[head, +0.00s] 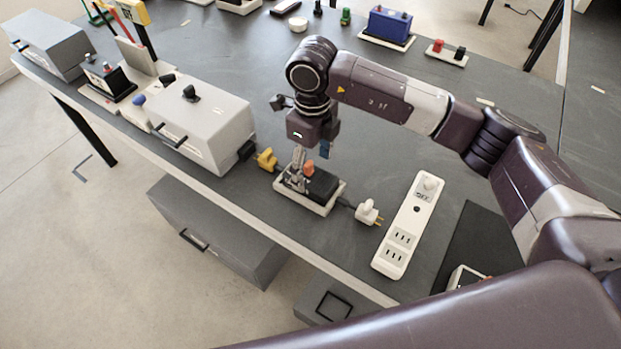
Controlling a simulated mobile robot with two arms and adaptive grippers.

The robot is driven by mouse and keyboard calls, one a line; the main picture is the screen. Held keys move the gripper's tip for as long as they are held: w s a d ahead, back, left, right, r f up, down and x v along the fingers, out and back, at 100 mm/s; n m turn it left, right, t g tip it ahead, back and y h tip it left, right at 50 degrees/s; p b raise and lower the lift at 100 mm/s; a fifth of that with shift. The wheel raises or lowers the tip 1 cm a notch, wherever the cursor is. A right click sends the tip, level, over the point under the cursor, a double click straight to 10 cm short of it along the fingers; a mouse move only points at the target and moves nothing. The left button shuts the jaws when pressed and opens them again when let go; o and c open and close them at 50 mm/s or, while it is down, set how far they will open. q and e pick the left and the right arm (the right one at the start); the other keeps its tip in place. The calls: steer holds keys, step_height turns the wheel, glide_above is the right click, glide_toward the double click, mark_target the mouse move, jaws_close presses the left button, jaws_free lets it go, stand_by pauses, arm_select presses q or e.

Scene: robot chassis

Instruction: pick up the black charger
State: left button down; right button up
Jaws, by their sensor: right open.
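A black charger (323,186) sits on a small white base (333,202) near the front edge of the grey table. An orange piece shows on top of it, and a short dark cord leads to a white plug (368,211) at its right. My right gripper (297,178) points down at the left part of the charger, open. The fingers overlap the charger in the picture, and I cannot tell whether they touch it. My left gripper is not in view.
A white power strip (408,225) lies to the right of the plug. A yellow connector (266,160) and a large grey box (203,120) stand to the left. A blue battery-like box (389,23) stands at the back. The table's middle is mostly clear.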

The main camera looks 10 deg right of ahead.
mark_target(311, 175)
step_height(311, 175, down, 4)
steer(key=shift+a+f+p, duration=0.1)
steer(key=shift+a+p, duration=0.05)
steer(key=shift+p, duration=0.25)
steer(key=c, duration=1.7)
